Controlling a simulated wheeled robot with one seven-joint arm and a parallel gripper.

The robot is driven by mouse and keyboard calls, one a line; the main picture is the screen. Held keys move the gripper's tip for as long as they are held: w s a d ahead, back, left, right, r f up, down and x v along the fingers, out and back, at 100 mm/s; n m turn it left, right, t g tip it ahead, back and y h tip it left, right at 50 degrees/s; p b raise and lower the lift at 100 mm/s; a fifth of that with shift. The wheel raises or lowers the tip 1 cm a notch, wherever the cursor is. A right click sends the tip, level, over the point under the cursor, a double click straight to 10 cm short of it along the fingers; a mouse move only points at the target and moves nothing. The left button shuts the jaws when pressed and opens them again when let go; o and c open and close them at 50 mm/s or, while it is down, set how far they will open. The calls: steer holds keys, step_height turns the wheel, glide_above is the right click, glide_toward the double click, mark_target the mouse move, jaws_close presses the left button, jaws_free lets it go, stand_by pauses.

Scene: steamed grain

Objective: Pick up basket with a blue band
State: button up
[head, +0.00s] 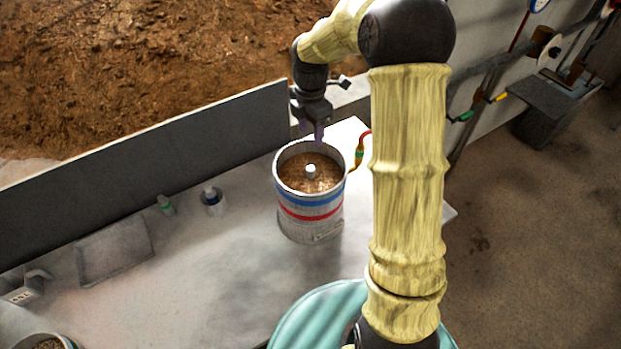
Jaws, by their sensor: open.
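A round, light grey bucket-like basket (309,226) stands upright on the grey table, right of the middle of its top. It has a blue band (310,200) near the rim and a red band below it. Brown grain fills it, and a small white knob-like piece shows in the grain. My gripper (319,137) points down above the basket's far rim, open, with nothing seen between its fingers. The fingertips are small here, and I cannot tell whether they touch the rim.
A red and yellow-green handled item (360,152) is right of the basket, partly behind my arm. Two small bottles (212,201) stand to the left near a dark back panel (150,172). Another grain container (50,342) is cut off at lower left. The table's front middle is clear.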

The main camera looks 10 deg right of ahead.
mark_target(311, 168)
step_height(311, 168, down, 12)
steer(key=p, duration=0.4)
steer(key=shift+f, duration=0.1)
steer(key=shift+f, duration=0.1)
steer(key=shift+s+f+p, duration=0.1)
steer(key=shift+f+p, duration=0.55)
steer(key=shift+p, duration=0.3)
steer(key=shift+f+p, duration=0.8)
steer(key=shift+f, duration=1.05)
steer(key=shift+r, duration=0.1)
jaws_close()
